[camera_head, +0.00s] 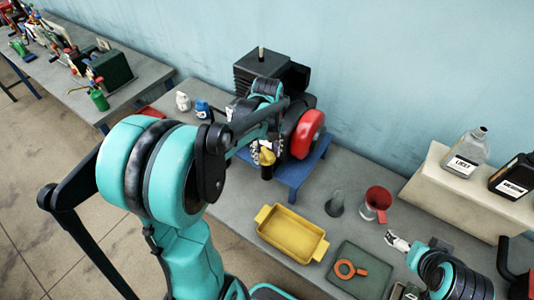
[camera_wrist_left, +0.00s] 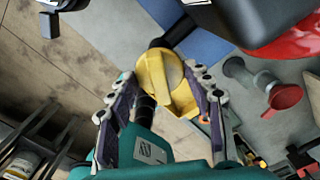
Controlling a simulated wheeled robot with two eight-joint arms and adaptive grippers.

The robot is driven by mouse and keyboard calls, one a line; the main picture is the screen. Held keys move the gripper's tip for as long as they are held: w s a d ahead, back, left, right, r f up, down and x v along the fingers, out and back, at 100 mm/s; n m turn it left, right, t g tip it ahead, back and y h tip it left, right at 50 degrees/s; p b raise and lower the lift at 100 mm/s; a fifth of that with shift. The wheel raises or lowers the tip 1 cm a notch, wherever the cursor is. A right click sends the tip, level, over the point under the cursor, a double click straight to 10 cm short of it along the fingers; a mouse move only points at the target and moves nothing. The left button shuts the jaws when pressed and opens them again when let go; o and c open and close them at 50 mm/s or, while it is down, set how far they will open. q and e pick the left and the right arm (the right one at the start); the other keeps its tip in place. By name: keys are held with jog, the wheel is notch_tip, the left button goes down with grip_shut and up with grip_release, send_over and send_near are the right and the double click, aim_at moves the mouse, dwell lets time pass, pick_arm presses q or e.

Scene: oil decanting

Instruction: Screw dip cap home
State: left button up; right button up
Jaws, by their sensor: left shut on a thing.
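The yellow dip cap (camera_head: 267,156) is at the front of the dark machine (camera_head: 262,72), which stands on a blue base (camera_head: 300,174). In the left wrist view, the yellow cap (camera_wrist_left: 157,84) has a raised grip bar and sits between my left gripper's fingers (camera_wrist_left: 163,88), which are shut on it. A short black neck (camera_wrist_left: 178,30) meets the cap and runs toward the machine. How far the cap is seated is hidden. My left gripper (camera_head: 262,150) is partly hidden by its arm in the head view. My right gripper (camera_head: 397,241) is above the bench at right, away from the cap; its jaw state is unclear.
A yellow tray (camera_head: 290,238), a red funnel (camera_head: 378,200), a grey cone (camera_head: 335,204) and a dark mat (camera_head: 345,285) with an orange ring tool (camera_head: 348,269) lie on the bench. A labelled bottle (camera_head: 467,153) and a black can (camera_head: 513,176) stand on a raised block.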

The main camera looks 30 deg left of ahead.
pick_arm(q)
jog(key=shift+m, duration=0.5)
jog(key=o, duration=1.3)
jog(key=shift+o, duration=0.2)
notch_tip(320, 180, up, 6)
jog(key=p, duration=0.4)
jog(key=shift+r, duration=0.1)
